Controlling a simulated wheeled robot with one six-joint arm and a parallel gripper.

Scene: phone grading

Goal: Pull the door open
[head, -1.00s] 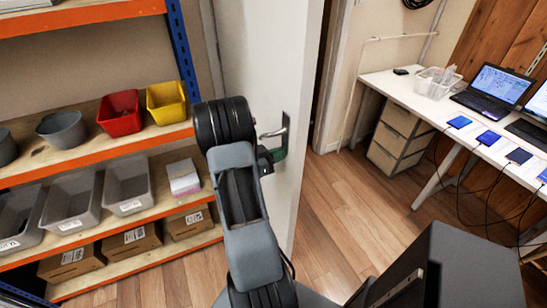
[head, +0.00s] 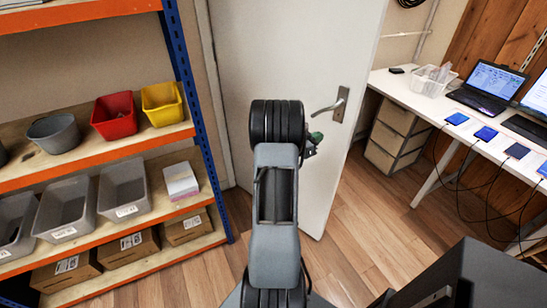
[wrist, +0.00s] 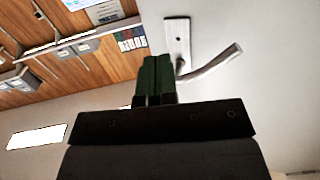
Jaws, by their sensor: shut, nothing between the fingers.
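The white door (head: 290,60) stands in the middle of the head view, its free edge standing out in front of the desk side. Its metal lever handle (head: 328,107) is near that free edge, on a plate. In the wrist view, the lever handle (wrist: 212,62) is just right of my fingertips. My gripper (head: 315,139) is just below and left of the lever in the head view, mostly hidden by my own wrist. Its green fingers (wrist: 152,65) are shut and empty, beside the handle plate. Whether they touch the door is unclear.
An orange and blue shelf (head: 130,150) with bins and boxes stands at the left. A white desk (head: 400,88) with laptops and phones is at the right, with drawers (head: 392,135) beneath. Wooden floor (head: 375,225) is free in between.

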